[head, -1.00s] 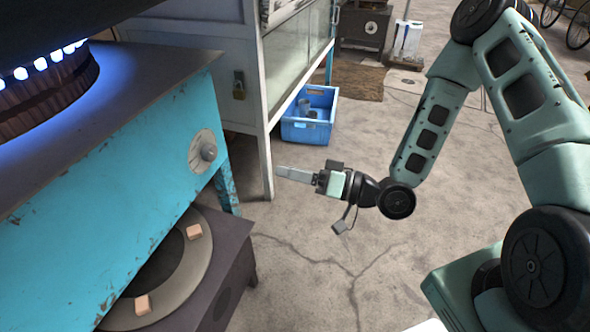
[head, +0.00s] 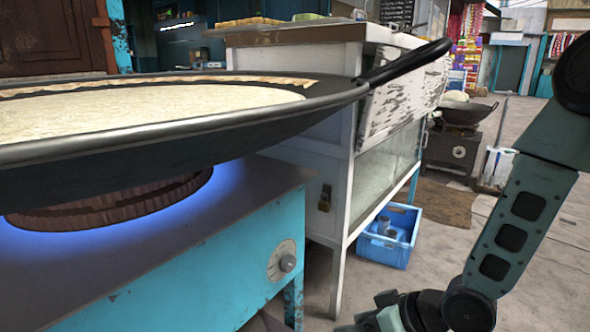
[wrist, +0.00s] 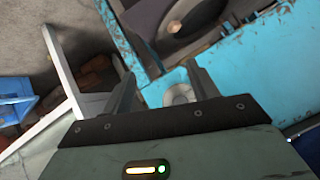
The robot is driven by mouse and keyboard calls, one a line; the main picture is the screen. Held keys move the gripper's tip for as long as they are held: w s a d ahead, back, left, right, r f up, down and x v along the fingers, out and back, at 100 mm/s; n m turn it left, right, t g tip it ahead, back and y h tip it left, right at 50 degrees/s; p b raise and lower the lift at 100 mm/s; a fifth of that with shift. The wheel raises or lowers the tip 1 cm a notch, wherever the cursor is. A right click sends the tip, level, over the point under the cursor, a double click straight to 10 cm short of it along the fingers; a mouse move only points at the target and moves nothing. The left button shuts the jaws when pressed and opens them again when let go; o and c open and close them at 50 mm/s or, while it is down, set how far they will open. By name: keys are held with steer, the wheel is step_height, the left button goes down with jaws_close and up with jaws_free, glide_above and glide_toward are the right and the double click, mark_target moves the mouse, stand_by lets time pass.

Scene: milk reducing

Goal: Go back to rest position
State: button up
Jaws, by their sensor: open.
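My gripper (wrist: 160,88) is open and empty in the wrist view, with its two dark fingers apart. A round grey stove knob (wrist: 180,95) shows beyond and between the fingers. In the head view my gripper is at the bottom edge, partly cut off, in front of the stove and to the right of it. The blue stove (head: 230,285) has the same knob (head: 286,262) on its front. A wide dark pan (head: 250,125) of pale milk (head: 140,110) sits over the burner, which glows blue.
A white-framed glass cabinet (head: 345,215) stands behind the stove. A blue crate (head: 392,236) with cups inside is on the floor beside it. A second stove with a black wok (head: 466,114) is farther back. Concrete floor lies open around my arm.

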steer(key=s+d+r+g+h, duration=0.15)
steer(key=s+r+h, duration=0.25)
steer(key=s+r, duration=0.45)
steer(key=s+r+g+h, duration=0.35)
steer(key=s+r, duration=0.25)
steer(key=s, duration=0.5)
step_height(320, 180, up, 33)
steer(key=p, duration=3.3)
steer(key=shift+d+f+h, duration=0.15)
steer(key=shift+h, duration=0.3)
steer(key=shift+w, duration=0.1)
